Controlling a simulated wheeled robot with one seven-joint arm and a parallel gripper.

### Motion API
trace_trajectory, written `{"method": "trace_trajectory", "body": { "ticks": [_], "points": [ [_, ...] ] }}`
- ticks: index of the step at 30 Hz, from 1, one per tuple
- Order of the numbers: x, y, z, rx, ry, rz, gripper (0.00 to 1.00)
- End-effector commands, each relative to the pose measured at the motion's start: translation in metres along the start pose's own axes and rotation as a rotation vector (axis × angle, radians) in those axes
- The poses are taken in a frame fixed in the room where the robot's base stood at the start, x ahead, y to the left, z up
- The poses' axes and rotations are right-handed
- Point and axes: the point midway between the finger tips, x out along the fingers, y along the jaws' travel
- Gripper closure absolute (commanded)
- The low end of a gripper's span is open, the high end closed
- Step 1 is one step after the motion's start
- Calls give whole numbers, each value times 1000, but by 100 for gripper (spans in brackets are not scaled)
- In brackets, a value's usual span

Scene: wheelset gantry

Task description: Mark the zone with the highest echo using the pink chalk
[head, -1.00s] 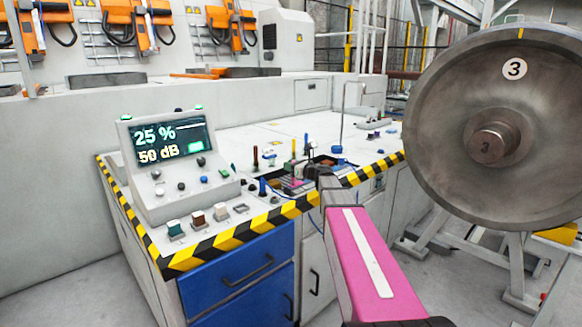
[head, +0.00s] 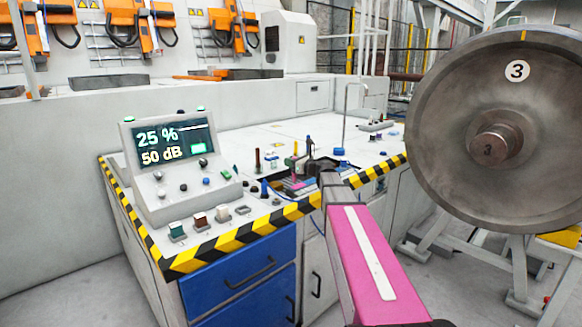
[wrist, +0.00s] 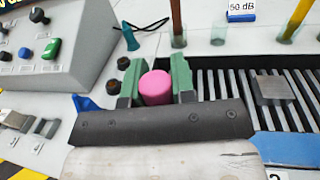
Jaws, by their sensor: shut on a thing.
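In the wrist view, my gripper (wrist: 157,88) has its two green fingers closed on the pink chalk (wrist: 156,87), a short round stick seen from its end. The chalk is over the console top, beside a dark slatted tray. In the head view my gripper is small and partly hidden behind my pink arm link, near the console's front edge. A large grey steel wheel (head: 450,130) with a round "3" label and a short yellow mark at its top rim stands at the right. The console display (head: 172,144) reads "25 %" and "50 dB".
The console's sloped panel carries knobs and buttons. Coloured sticks stand in holders near a "50 dB" label (wrist: 241,10). A metal block (wrist: 273,90) lies on the slats. Blue drawers (head: 240,277) are below the striped edge. Open floor lies between console and wheel stand.

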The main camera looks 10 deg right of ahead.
Motion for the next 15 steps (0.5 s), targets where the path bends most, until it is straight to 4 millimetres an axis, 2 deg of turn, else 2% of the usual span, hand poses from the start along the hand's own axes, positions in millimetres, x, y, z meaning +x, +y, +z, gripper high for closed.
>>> {"method": "trace_trajectory", "body": {
  "ticks": [15],
  "points": [
    [0,0,36,-1,0,0,95]
  ]
}}
